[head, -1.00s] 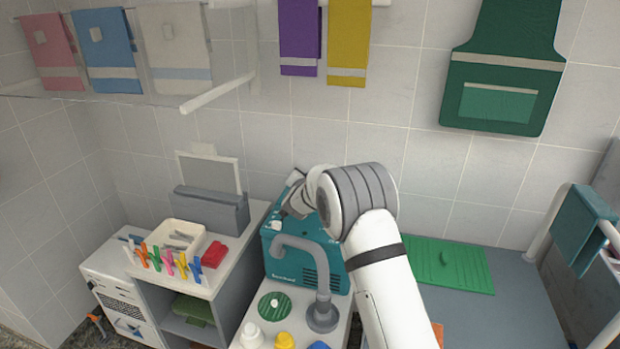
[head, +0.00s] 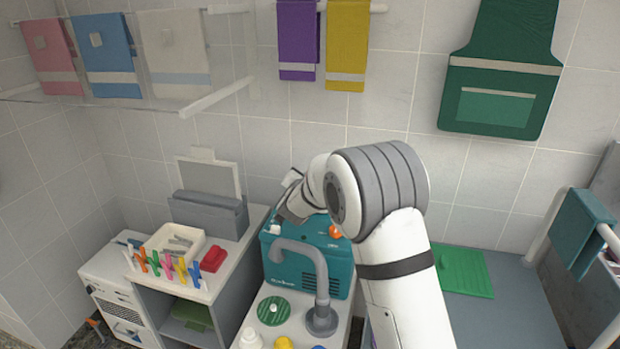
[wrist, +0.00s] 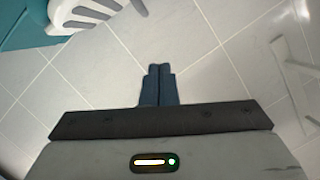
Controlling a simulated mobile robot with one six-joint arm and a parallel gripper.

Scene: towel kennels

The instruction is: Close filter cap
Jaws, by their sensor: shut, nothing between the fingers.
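My gripper (wrist: 160,72) shows in the wrist view with its two dark fingers together and nothing between them. In the head view my arm reaches over a teal machine (head: 310,270), and my fingertips cannot be made out there. An orange round part (head: 335,232) and a small white part (head: 275,229) show at the machine's top; I cannot tell which is the filter cap, or whether it is open. In the wrist view a teal surface (wrist: 22,25) and a white slotted part (wrist: 92,14) lie up and left of my fingers, apart from them.
A grey curved pipe (head: 318,285) stands in front of the machine, beside a green striped disc (head: 273,310) and several bottles. A cabinet at left holds clothespins (head: 165,265) and a red object (head: 213,259). A green board (head: 465,271) lies at right.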

